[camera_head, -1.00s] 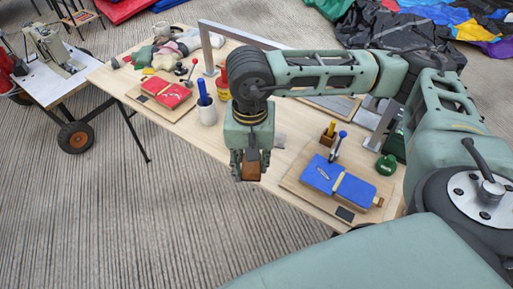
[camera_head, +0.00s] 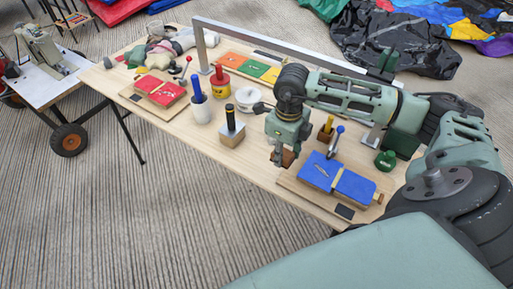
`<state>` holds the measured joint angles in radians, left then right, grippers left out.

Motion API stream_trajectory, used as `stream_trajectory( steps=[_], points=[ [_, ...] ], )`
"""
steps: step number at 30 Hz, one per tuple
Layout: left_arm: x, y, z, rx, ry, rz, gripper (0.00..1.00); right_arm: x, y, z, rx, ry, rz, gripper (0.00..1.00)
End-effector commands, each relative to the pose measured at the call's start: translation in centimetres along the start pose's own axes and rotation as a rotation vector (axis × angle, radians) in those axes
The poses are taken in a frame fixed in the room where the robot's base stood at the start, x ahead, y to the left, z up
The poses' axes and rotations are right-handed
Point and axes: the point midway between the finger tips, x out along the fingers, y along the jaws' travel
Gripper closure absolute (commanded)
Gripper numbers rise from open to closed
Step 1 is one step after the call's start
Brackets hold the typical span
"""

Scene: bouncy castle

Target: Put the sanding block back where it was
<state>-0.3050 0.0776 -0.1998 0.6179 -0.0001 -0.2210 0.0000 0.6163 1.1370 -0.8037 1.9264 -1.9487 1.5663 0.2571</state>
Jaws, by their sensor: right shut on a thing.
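The brown sanding block (camera_head: 288,159) is held in my right gripper (camera_head: 281,160), which is shut on it and points down. The gripper hides part of the block. Both are at the left end of the wooden board (camera_head: 300,189) that bears the blue pieces; I cannot tell whether the block touches the board or hangs just above it. A dark square patch (camera_head: 344,212) shows at the board's front right corner. My left gripper is not in view.
Close left of the gripper stands a block with a black-handled tool (camera_head: 232,128). A clamp with a blue knob (camera_head: 338,138) rises behind the blue pieces (camera_head: 336,178).

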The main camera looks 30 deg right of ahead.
Motion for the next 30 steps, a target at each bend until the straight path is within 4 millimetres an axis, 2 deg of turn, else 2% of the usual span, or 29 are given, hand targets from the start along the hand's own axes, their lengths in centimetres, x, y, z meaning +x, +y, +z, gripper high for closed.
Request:
stream_trajectory(
  steps=[1,6,13,20,27,30],
  points=[
    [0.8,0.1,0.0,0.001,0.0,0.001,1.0,1.0,0.1,1.2,-0.002,-0.004,0.005,0.87],
    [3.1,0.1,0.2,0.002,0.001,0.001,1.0,3.7,-0.6,5.1,-0.003,-0.003,0.005,0.87],
    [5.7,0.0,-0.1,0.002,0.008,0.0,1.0,6.0,-1.4,9.2,-0.005,-0.002,0.003,0.87],
    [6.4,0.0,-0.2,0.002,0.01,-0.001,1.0,6.8,-1.6,10.2,-0.007,0.001,0.002,0.87],
    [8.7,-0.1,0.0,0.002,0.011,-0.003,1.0,10.2,-1.5,10.1,-0.007,0.002,0.002,0.87],
    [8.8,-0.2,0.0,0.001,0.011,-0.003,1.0,10.3,-1.6,10.1,-0.007,0.001,0.001,0.87]
  ],
)
